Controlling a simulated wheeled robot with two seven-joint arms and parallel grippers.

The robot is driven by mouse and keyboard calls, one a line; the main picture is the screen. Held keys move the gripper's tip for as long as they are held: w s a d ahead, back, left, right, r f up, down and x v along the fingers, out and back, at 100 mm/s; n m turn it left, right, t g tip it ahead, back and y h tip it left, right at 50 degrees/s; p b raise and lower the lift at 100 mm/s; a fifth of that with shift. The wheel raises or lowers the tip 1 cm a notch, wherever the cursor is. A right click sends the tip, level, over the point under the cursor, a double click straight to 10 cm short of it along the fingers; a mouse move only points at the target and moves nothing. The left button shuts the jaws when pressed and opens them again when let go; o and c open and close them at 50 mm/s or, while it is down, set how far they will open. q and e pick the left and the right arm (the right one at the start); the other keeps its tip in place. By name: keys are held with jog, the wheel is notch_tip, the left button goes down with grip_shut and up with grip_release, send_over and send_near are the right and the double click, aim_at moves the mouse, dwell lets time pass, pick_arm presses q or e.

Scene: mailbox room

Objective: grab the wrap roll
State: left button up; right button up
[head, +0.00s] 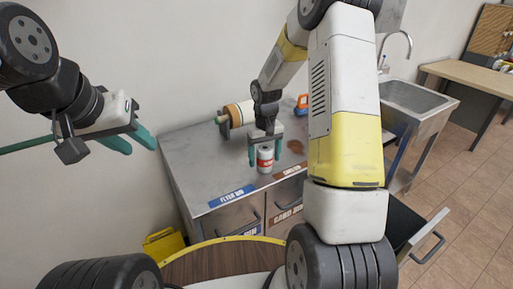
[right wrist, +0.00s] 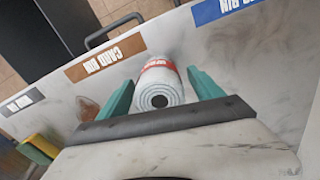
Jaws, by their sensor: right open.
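The wrap roll (head: 265,160) is a small white cylinder with a red band, upright on the grey counter near its front edge. In the right wrist view the wrap roll (right wrist: 160,88) shows its hollow core facing the camera. My right gripper (head: 264,152) is open, with its teal fingers on either side of the roll. In the right wrist view the right gripper (right wrist: 163,92) has a finger close beside each side of the roll; whether either touches cannot be told. My left gripper (head: 131,143) is raised at the left, its two teal fingers apart and empty.
The counter (head: 190,150) also carries a brown roll with green ends (head: 237,115), an orange and blue item (head: 301,104) and a brown stain (head: 296,146). Labelled drawers lie below its front edge. A drawer (head: 413,235) stands open at right, near a sink (head: 415,97).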

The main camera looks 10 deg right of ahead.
jog(key=shift+c, duration=0.3)
jog(key=c, duration=1.4)
jog(key=shift+r, duration=0.1)
